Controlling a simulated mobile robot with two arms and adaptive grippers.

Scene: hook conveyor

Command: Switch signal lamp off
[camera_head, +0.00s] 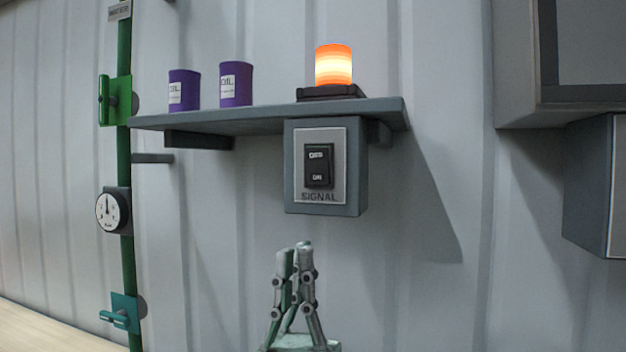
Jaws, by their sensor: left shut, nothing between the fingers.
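The signal lamp (333,65) stands on the right part of the wall shelf and glows orange. Below it, under the shelf, hangs a grey switch box (289,168) with a plate marked SIGNAL. A black rocker switch (319,165) sits in the plate, with lettering at its top and bottom. My left gripper (304,246) is below the switch box, pointing up. Its fingers are together with nothing between them. It appears apart from the box. My right gripper is not in view.
Two purple oil cans (236,84) stand on the shelf (275,113) left of the lamp. A green pipe (125,180) with a gauge (112,210) and valves runs up the wall at left. Grey cabinets (595,185) are at right. The wall around the switch box is free.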

